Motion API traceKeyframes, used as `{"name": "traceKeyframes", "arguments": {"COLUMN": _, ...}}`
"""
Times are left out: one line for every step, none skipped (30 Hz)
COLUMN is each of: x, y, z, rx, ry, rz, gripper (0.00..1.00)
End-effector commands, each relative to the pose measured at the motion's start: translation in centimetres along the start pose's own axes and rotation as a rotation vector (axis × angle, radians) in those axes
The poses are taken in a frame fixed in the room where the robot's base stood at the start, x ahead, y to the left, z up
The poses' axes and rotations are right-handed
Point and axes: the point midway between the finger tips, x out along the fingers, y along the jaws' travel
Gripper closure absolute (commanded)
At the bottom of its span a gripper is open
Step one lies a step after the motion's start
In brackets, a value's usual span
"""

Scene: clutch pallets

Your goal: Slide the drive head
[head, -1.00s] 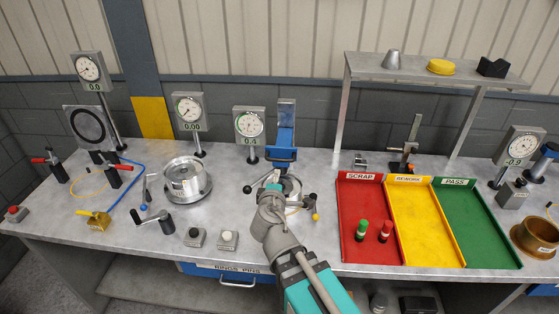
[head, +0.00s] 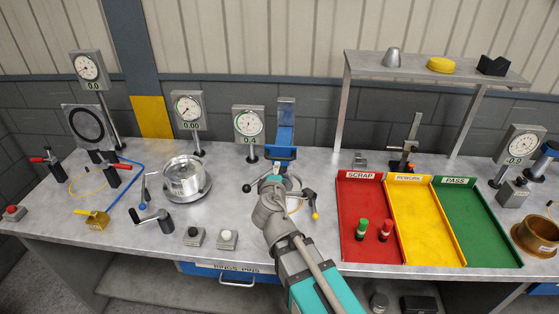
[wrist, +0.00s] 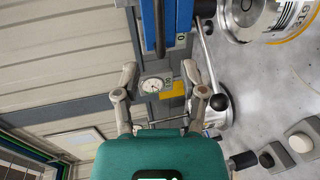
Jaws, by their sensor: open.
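The blue drive head (head: 281,153) sits on an upright grey and blue column behind my gripper. In the wrist view a blue part (wrist: 149,22) of this unit, beside a grey rail, runs in from the top edge. My gripper (wrist: 160,72) is open, with its fingers spread to either side and nothing seen between them. In the head view my gripper (head: 272,184) is just in front of and below the drive head, partly hidden by my wrist. I cannot tell whether it touches the unit.
A black-knobbed lever (head: 247,188) sticks out left of the column base, also seen in the wrist view (wrist: 220,102). A dial gauge (head: 249,123) stands close left. A yellow-knobbed handle (head: 315,216) and the red scrap tray (head: 349,253) are to the right.

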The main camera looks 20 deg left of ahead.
Motion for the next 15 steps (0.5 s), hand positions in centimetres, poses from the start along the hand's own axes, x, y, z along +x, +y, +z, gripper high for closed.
{"name": "traceKeyframes", "arguments": {"x": 0.9, "y": -0.1, "z": -0.1, "rx": 0.000, "ry": -0.001, "rz": 0.000, "gripper": 0.46}}
{"name": "traceKeyframes", "arguments": {"x": 1.2, "y": -0.1, "z": -0.1, "rx": 0.000, "ry": -0.001, "rz": 0.000, "gripper": 0.46}}
{"name": "traceKeyframes", "arguments": {"x": 1.6, "y": -0.1, "z": -0.1, "rx": 0.001, "ry": -0.001, "rz": 0.000, "gripper": 0.46}}
{"name": "traceKeyframes", "arguments": {"x": 2.0, "y": -0.1, "z": -0.1, "rx": 0.001, "ry": -0.001, "rz": -0.001, "gripper": 0.46}}
{"name": "traceKeyframes", "arguments": {"x": 2.3, "y": -0.1, "z": -0.1, "rx": 0.001, "ry": -0.001, "rz": -0.001, "gripper": 0.46}}
{"name": "traceKeyframes", "arguments": {"x": 2.9, "y": -0.1, "z": -0.1, "rx": 0.002, "ry": -0.001, "rz": -0.001, "gripper": 0.46}}
{"name": "traceKeyframes", "arguments": {"x": 3.4, "y": -0.1, "z": -0.1, "rx": 0.002, "ry": -0.001, "rz": -0.001, "gripper": 0.46}}
{"name": "traceKeyframes", "arguments": {"x": 3.8, "y": -0.1, "z": -0.1, "rx": 0.002, "ry": -0.001, "rz": -0.001, "gripper": 0.46}}
{"name": "traceKeyframes", "arguments": {"x": 4.3, "y": -0.1, "z": -0.1, "rx": 0.001, "ry": -0.001, "rz": 0.000, "gripper": 0.46}}
{"name": "traceKeyframes", "arguments": {"x": 4.7, "y": -0.1, "z": -0.1, "rx": 0.001, "ry": -0.001, "rz": 0.000, "gripper": 0.46}}
{"name": "traceKeyframes", "arguments": {"x": 5.2, "y": -0.1, "z": -0.1, "rx": 0.001, "ry": -0.001, "rz": 0.000, "gripper": 0.46}}
{"name": "traceKeyframes", "arguments": {"x": 5.8, "y": -0.1, "z": -0.1, "rx": 0.000, "ry": -0.001, "rz": 0.000, "gripper": 0.46}}
{"name": "traceKeyframes", "arguments": {"x": 6.3, "y": -0.1, "z": -0.1, "rx": 0.000, "ry": -0.001, "rz": 0.000, "gripper": 0.46}}
{"name": "traceKeyframes", "arguments": {"x": 6.7, "y": -0.1, "z": -0.2, "rx": 0.000, "ry": -0.001, "rz": -0.001, "gripper": 0.46}}
{"name": "traceKeyframes", "arguments": {"x": 7.2, "y": -0.1, "z": -0.1, "rx": 0.001, "ry": -0.001, "rz": -0.001, "gripper": 0.46}}
